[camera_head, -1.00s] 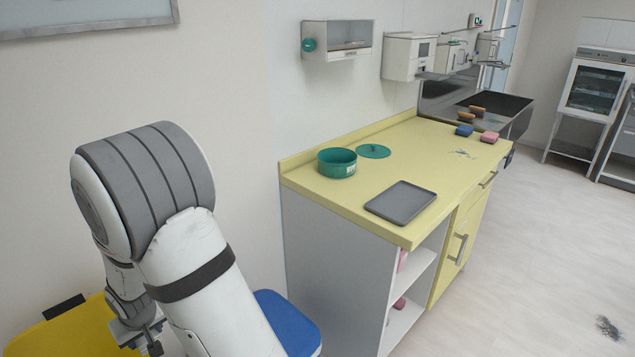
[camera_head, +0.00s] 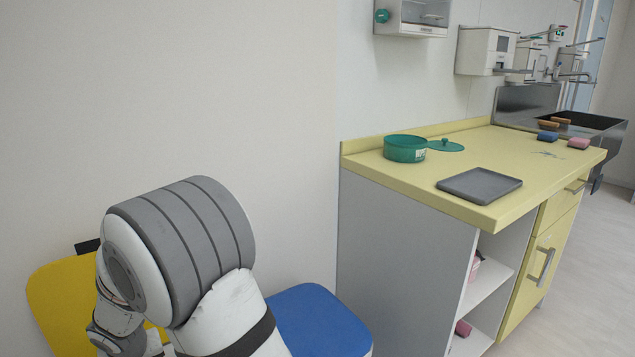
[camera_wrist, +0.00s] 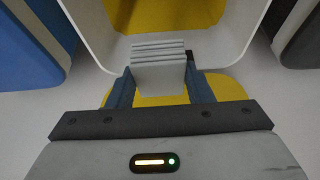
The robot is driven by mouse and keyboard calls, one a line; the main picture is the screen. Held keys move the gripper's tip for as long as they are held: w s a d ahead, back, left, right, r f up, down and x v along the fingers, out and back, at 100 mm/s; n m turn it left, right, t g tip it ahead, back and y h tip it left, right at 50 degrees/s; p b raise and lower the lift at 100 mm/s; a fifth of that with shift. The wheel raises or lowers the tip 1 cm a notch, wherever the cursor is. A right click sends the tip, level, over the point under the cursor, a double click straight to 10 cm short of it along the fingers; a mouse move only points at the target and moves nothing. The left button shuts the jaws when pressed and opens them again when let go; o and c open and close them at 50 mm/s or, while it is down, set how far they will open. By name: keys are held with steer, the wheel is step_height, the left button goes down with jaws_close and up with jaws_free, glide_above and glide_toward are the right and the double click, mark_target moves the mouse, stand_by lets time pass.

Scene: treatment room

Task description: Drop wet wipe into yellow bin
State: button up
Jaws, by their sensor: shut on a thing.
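My gripper (camera_wrist: 160,76) is shut on the wet wipe (camera_wrist: 159,54), a white folded stack between its two dark fingers in the wrist view. The yellow bin (camera_head: 55,290) is at the lower left in the head view, partly behind my arm. In the wrist view, a pale wall with a yellow surface (camera_wrist: 165,14) lies beyond the wipe, and more yellow shows around the fingers. The wipe is close to the bin; I cannot tell whether it is inside the rim. My arm hides the gripper and wipe in the head view.
A blue-lidded bin (camera_head: 318,318) stands right of my arm. Beyond it is a yellow-topped cabinet (camera_head: 375,168) with a green pot (camera_head: 404,150), a grey tray (camera_head: 480,185) and sponges. The wall is close behind the bins.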

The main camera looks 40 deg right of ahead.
step_height(320, 180, down, 6)
steer(key=b, duration=0.4)
steer(key=o, duration=1)
steer(key=shift+c, duration=0.2)
steer(key=shift+r, duration=0.1)
steer(key=p+v, duration=0.2)
steer(key=v, duration=0.5)
steer(key=shift+s+r+p, duration=0.2)
steer(key=shift+r+p, duration=0.05)
steer(key=shift+p, duration=0.15)
